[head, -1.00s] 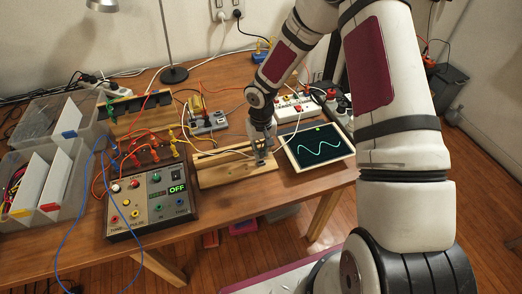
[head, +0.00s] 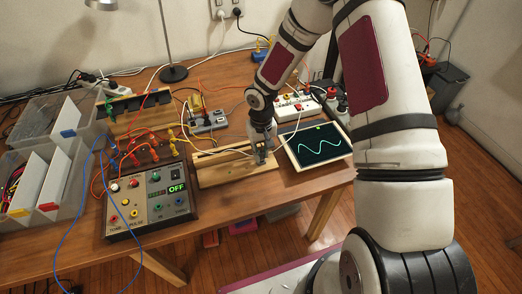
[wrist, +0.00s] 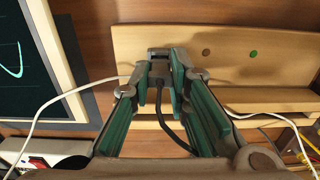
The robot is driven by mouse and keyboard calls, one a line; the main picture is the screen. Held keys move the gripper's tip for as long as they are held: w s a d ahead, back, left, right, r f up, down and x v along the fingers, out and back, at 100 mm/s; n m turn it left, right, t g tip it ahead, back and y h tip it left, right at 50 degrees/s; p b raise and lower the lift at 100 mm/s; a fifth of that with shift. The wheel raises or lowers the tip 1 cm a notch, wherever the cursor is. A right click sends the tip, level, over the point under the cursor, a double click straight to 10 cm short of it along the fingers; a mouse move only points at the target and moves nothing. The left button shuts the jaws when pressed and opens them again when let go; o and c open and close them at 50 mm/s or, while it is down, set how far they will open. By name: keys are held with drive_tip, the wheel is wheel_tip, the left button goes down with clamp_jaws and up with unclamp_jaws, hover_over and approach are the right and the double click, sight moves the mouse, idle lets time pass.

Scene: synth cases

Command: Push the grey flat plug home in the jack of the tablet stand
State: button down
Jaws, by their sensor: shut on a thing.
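The wooden tablet stand (head: 238,178) lies on the bench in the middle of the head view, left of a tablet with a wave on its screen. My gripper (head: 262,156) is low at the stand's right end. In the wrist view my gripper (wrist: 160,76) has its green-padded fingers closed on the grey plug (wrist: 158,70). A dark cable runs back from the plug between the fingers. The plug's front end is up against the stand's wooden face (wrist: 150,35). The jack is hidden behind the plug and fingertips, so I cannot tell how deep the plug sits.
The tablet (head: 318,146) stands close to the right of my gripper. A control box (head: 150,201) reading OFF is to the left. A white cable (wrist: 70,110) crosses the wrist view near the fingers. Two round spots, one green (wrist: 253,54), mark the stand's face.

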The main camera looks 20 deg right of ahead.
sight(261, 152)
drive_tip(key=shift+f, duration=0.65)
drive_tip(key=c, duration=1.4)
unclamp_jaws()
drive_tip(key=shift+c, duration=0.2)
drive_tip(key=shift+r, duration=0.1)
wheel_tip(261, 152, up, 12)
